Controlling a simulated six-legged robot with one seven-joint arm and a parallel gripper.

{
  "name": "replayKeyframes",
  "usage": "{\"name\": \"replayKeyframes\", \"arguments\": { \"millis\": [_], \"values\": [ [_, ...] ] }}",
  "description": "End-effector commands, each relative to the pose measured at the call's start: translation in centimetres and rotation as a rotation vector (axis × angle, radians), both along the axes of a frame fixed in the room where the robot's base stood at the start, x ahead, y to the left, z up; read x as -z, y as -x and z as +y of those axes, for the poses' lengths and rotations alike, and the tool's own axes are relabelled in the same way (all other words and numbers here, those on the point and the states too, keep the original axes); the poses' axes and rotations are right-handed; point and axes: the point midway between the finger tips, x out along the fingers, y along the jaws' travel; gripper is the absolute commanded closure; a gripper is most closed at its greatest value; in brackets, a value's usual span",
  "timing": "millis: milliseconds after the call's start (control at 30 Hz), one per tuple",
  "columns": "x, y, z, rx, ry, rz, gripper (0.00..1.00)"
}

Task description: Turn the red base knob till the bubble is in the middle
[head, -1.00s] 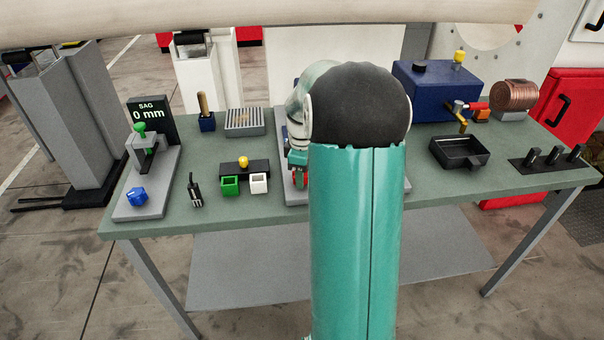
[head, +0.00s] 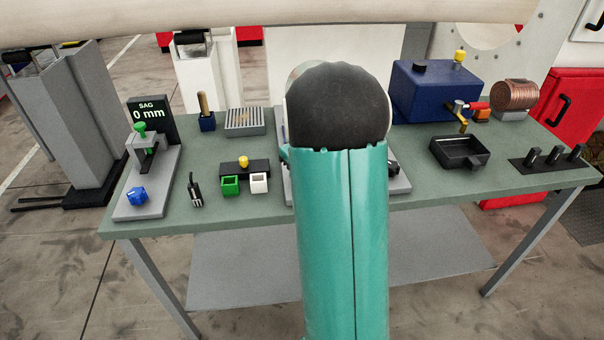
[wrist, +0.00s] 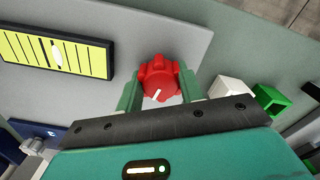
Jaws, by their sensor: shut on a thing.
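The red base knob (wrist: 159,80), lobed with a white pointer line, is in the wrist view on a grey plate (wrist: 185,35). My gripper (wrist: 159,90) has its green fingers on either side of the knob and is shut on it. The yellow level vial (wrist: 25,48) lies at the upper left of the wrist view. Its pale bubble (wrist: 56,54) sits around the middle of the vial's visible part; the vial's left end meets the picture edge.
The green bench (head: 270,211) carries a green cup (head: 230,186) and white cup (head: 259,184) left of my arm. A black tray (head: 460,153) and a blue box (head: 432,92) are at right. The sag gauge display (head: 151,112) reads 0 mm.

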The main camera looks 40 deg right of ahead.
Motion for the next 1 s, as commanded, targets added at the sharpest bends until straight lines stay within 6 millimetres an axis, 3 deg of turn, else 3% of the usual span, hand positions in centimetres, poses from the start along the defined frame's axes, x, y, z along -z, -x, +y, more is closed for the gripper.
{"name": "replayKeyframes", "arguments": {
  "millis": [500, 1000],
  "values": [
    [-0.12, -0.13, 0.08, 0.429, 0.001, -0.004, 0.86],
    [-0.15, -0.14, 0.05, 0.568, 0.002, -0.004, 0.86]
  ]
}}
